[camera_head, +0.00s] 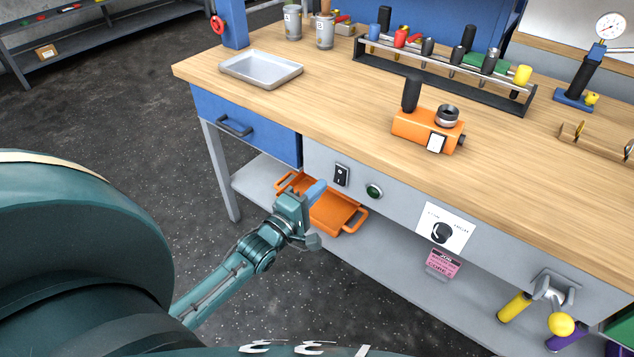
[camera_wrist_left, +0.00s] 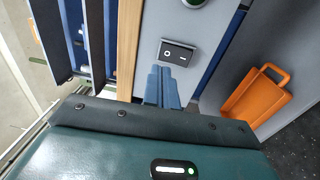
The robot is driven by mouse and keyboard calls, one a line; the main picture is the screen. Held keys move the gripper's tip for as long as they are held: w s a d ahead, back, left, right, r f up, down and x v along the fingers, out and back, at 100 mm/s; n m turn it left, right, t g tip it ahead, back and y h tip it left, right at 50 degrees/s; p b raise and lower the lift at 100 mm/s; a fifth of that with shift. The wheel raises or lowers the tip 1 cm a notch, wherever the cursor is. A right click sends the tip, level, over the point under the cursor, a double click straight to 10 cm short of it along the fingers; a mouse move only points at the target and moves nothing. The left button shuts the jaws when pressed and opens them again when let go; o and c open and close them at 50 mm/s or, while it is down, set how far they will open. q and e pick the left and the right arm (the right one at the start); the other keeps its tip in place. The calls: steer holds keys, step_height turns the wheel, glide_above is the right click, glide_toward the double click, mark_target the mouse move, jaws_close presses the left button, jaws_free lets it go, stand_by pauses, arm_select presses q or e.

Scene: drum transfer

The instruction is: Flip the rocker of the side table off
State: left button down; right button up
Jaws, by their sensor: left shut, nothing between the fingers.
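The rocker (camera_head: 341,175) is a small black switch on the grey front panel of the wooden-topped bench (camera_head: 330,118), right of the blue drawer. The left wrist view shows the rocker (camera_wrist_left: 178,52) close up, with "O" and "I" marks; I cannot tell which side is pressed in. My left gripper (camera_head: 317,190) is in front of the panel, a little below and left of the rocker. Its blue fingers (camera_wrist_left: 162,78) are shut and empty, pointing at the switch just short of its edge; contact cannot be made out. My right gripper is not in view.
A green round button (camera_head: 374,191) sits right of the rocker. A blue drawer (camera_head: 246,124) with a handle is to the left. An orange tray (camera_head: 335,212) lies on the lower shelf below my gripper. A dial sign (camera_head: 440,229) hangs farther right on the panel.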

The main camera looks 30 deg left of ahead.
arm_select(q)
steer(key=s+r, duration=0.1)
steer(key=s, duration=0.7)
steer(key=shift+s+a+p, duration=0.25)
steer(key=shift+a+p, duration=0.05)
steer(key=shift+p, duration=0.15)
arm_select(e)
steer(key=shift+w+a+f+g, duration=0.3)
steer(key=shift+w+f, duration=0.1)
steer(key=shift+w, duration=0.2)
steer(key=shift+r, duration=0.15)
